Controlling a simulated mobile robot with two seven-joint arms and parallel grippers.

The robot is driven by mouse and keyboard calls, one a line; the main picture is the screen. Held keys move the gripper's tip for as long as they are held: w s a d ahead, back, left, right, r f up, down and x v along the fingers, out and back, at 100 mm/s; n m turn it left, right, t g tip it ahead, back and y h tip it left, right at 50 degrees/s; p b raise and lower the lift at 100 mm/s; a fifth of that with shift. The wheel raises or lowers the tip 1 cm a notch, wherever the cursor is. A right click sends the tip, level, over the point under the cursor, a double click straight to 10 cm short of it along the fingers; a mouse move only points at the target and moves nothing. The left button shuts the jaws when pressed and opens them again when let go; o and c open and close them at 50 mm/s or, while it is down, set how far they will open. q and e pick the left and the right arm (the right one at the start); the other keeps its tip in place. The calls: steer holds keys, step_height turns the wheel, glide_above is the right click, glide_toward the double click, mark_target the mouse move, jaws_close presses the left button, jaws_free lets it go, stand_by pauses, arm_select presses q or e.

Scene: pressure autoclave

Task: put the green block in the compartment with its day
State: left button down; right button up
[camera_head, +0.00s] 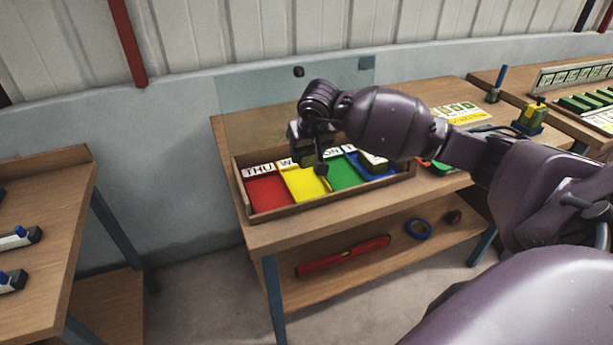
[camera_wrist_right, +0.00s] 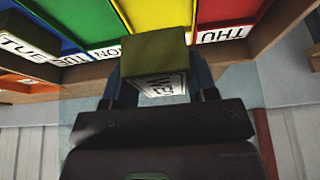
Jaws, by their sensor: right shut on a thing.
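My right gripper (camera_head: 315,168) is shut on an olive-green block (camera_wrist_right: 155,52), whose white label reads "WE" in the right wrist view. The held block is over or close to the label end of the yellow compartment (camera_wrist_right: 158,14); its height is unclear. The wooden tray (camera_head: 270,214) has a red THU compartment (camera_head: 268,191), the yellow one (camera_head: 303,186), a green one marked "ON" (camera_head: 343,174) and a blue one (camera_head: 357,168). Another block (camera_wrist_right: 30,32), labelled TUE, sits at the blue compartment. My left gripper is not in view.
A clear upright panel (camera_head: 255,93) stands behind the tray. The wooden table (camera_head: 420,187) has a yellow-labelled item (camera_head: 461,113) and a small stand (camera_head: 529,119) to the right. The lower shelf holds a red level (camera_head: 343,256) and blue tape (camera_head: 418,229).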

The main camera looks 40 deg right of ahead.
mark_target(305, 183)
steer(key=shift+f, duration=4)
steer(key=shift+f+b, duration=0.15)
steer(key=shift+b, duration=0.15)
steer(key=o, duration=0.6)
steer(key=shift+o, duration=0.2)
